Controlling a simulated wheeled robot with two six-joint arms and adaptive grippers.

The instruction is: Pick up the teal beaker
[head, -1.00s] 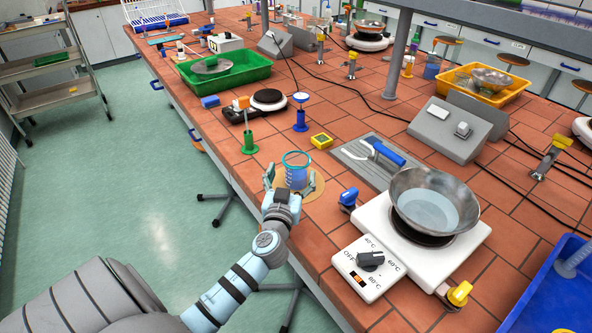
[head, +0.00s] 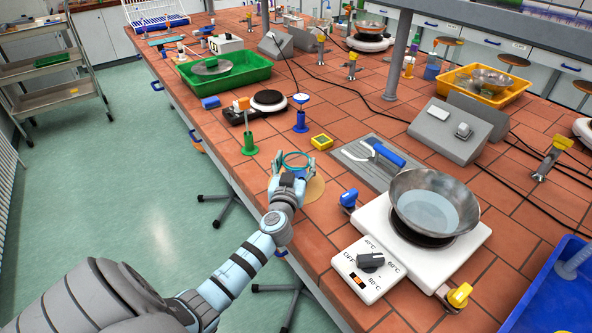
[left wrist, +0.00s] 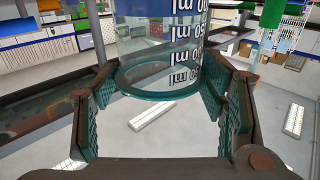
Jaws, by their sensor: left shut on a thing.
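The teal beaker (head: 297,158) is clear with a teal rim and stands upright near the bench's front edge, over a round tan mat (head: 317,189). My left gripper (head: 292,171) has its fingers on either side of the beaker and is shut on it. The gripper hides most of the beaker's lower part in the head view. In the left wrist view the beaker (left wrist: 158,40) shows between the pads, with printed ml marks and a teal ring. I cannot tell whether it touches the mat. My right gripper is not in view.
A white hotplate (head: 361,262) with a metal bowl (head: 434,204) stands to the right.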

